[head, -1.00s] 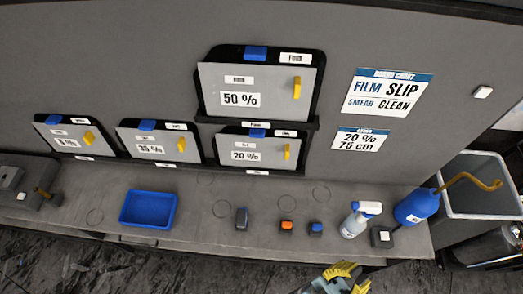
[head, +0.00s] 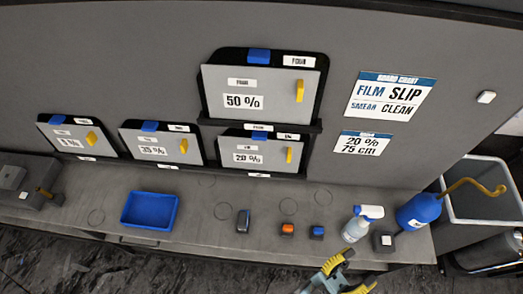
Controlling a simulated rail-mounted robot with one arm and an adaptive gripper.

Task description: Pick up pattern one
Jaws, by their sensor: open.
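Several grey pattern panels with yellow handles sit in black holders on the wall. The upper panel (head: 262,103) reads 50 % and its label reads FOUR. Below it is a 20 % panel (head: 275,152). To its left is a 35 % panel (head: 168,152). The far-left panel (head: 72,143) has a number and small label too blurred to read surely. I cannot confirm from its label which panel is pattern one. My gripper (head: 352,276) is open and empty at the bottom edge, right of centre, in front of the bench and well away from all the panels.
The grey bench (head: 90,200) holds a blue tray (head: 149,209), several small tools, a white spray bottle (head: 359,226) and a blue bottle (head: 418,211) with a curved yellow spout. A grey bin (head: 485,190) stands at right. A chart (head: 390,95) and a smaller card (head: 361,145) hang on the wall.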

